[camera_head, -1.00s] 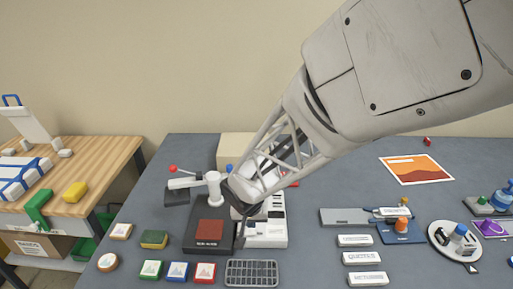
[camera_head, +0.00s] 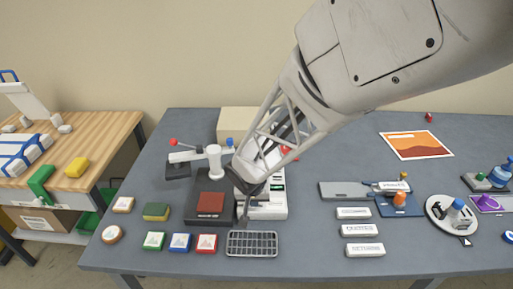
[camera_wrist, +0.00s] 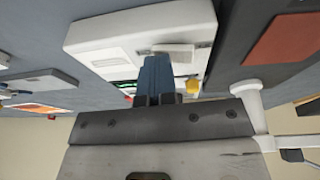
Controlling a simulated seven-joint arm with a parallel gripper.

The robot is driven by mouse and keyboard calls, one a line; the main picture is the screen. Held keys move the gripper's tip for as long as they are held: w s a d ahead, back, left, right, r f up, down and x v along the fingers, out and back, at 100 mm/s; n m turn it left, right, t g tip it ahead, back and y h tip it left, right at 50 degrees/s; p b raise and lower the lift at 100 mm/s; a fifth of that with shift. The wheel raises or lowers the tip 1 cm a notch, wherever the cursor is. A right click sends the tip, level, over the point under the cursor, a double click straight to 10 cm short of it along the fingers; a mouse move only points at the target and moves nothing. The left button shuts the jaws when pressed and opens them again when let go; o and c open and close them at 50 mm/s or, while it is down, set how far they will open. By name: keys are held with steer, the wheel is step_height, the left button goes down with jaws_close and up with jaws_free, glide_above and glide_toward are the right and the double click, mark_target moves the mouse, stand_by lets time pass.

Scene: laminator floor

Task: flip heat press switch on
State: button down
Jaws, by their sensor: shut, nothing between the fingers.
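The heat press has a dark base (camera_head: 200,218) with a red-brown pad (camera_head: 211,203), a white post (camera_head: 215,160) and a swung-out arm with a red knob (camera_head: 173,142). A white box (camera_head: 268,211) with a small green display stands right beside the base. My gripper (camera_head: 243,220) is shut and empty, pointing down at the box's left edge, beside the press base. In the wrist view, my shut fingers (camera_wrist: 155,78) overlap the white box (camera_wrist: 110,32), close to a pale bar (camera_wrist: 173,49) on it. I cannot tell whether they touch. No switch is clearly identifiable; my gripper hides part of the box.
A wire rack (camera_head: 252,244) lies in front of the box. Several small stamp-like blocks (camera_head: 180,242) sit left of it. Three white labels (camera_head: 359,230), a grey tool (camera_head: 345,190) and a round tray (camera_head: 438,208) stand to the right. A beige block (camera_head: 238,118) is behind.

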steer(key=shift+a, duration=0.2)
steer(key=shift+a+r, duration=0.1)
steer(key=shift+a, duration=0.45)
steer(key=shift+r, duration=0.1)
stand_by(0.3)
steer(key=shift+a+r, duration=0.15)
steer(key=shift+r, duration=0.5)
steer(key=v, duration=1.2)
steer(key=shift+w+r, duration=0.3)
steer(key=shift+r, duration=0.05)
